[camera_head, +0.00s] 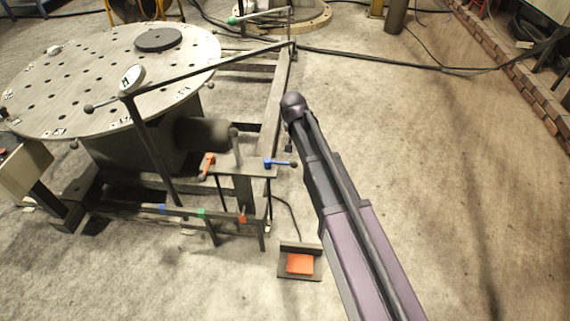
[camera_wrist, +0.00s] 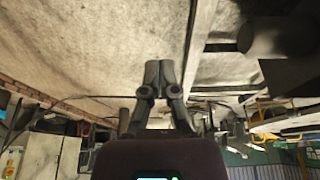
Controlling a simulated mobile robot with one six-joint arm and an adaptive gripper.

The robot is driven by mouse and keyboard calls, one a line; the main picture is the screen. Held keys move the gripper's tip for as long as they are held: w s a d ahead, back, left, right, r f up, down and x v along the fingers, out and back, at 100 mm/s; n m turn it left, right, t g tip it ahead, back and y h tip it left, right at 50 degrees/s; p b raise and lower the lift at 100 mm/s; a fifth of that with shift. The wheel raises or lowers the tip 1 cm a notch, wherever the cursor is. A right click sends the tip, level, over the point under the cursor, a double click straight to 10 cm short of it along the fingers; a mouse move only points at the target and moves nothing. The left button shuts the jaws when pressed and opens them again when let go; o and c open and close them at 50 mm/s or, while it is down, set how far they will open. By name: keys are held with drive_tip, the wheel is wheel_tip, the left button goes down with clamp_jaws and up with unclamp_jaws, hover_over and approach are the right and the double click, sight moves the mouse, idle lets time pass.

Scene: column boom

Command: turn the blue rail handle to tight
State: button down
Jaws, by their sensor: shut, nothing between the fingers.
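The blue rail handle (camera_head: 268,163) sits on the right end of a small dark plate on the rail frame in the head view. Its short lever points right and ends in a dark ball knob. I do not make it out in the wrist view. My gripper (camera_wrist: 158,72) is shut and empty in the wrist view, its two fingertips together. In the head view my arm reaches up from the bottom right, and its end is just above and right of the handle. The fingers do not show clearly there, and I see no contact with the handle.
An orange handle (camera_head: 209,160) stands left on the same plate, beside an upright post. A large perforated round table (camera_head: 110,75) fills the left. A dark boom (camera_head: 210,68) crosses above the frame. An orange pedal (camera_head: 300,263) lies below. The floor to the right is mostly open.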

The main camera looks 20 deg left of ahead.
drive_tip(key=a, duration=0.1)
drive_tip(key=a+f, duration=0.1)
drive_tip(key=a, duration=0.1)
drive_tip(key=shift+a, duration=0.15)
drive_tip(key=shift+f+b, duration=0.1)
drive_tip(key=shift+b, duration=0.25)
wheel_tip(320, 180, down, 10)
drive_tip(key=b, duration=1)
drive_tip(key=shift+s, duration=0.25)
idle(0.3)
drive_tip(key=shift+d, duration=0.35)
